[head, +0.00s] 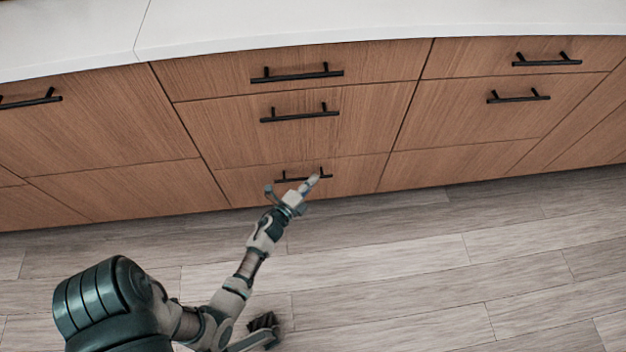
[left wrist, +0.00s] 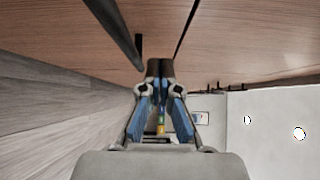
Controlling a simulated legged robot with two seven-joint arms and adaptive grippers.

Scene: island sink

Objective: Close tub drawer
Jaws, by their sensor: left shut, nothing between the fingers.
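A stack of three wooden drawers with black bar handles is in the middle of the head view. The bottom drawer (head: 245,185) has its handle (head: 320,176) partly behind my left gripper (head: 313,181). Its front looks about flush with the fronts around it, with no clear gap. My left gripper is shut and empty, with its tips at the right part of that handle; I cannot tell whether they touch. In the left wrist view the shut fingers (left wrist: 160,68) point toward the wooden front, beside a dark handle bar (left wrist: 116,32).
The middle drawer (head: 230,135) and top drawer (head: 210,77) above look shut. More fronts with handles stand left and right under the white countertop (head: 300,22). The wood plank floor (head: 400,265) before them is clear.

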